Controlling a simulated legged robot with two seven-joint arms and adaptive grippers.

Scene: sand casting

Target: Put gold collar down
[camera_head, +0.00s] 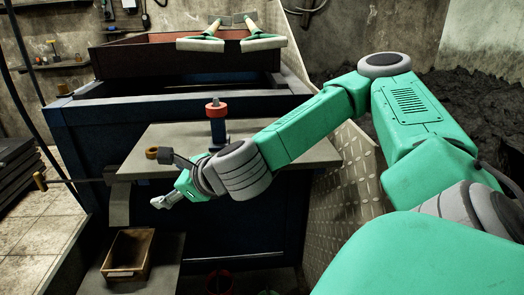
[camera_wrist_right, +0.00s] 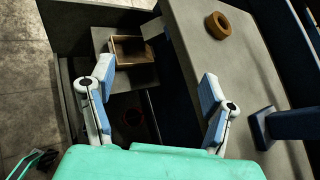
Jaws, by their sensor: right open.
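The gold collar (camera_head: 152,153) is a small thick ring lying flat at the left end of the grey worktop (camera_head: 285,150). It also shows in the right wrist view (camera_wrist_right: 217,25), resting on the worktop with nothing gripping it. My right gripper (camera_head: 160,202) is in front of the worktop's front edge, apart from the collar. In the right wrist view my right gripper (camera_wrist_right: 157,92) has its two blue-padded fingers spread wide with nothing between them. My left gripper is in neither view.
A blue post with a red top (camera_head: 216,110) stands on the worktop behind my right forearm. An open wooden box (camera_head: 110,273) sits on a lower shelf at front left. A red bucket (camera_head: 220,284) is on the floor below. A tread-plate panel (camera_head: 340,205) borders the right side.

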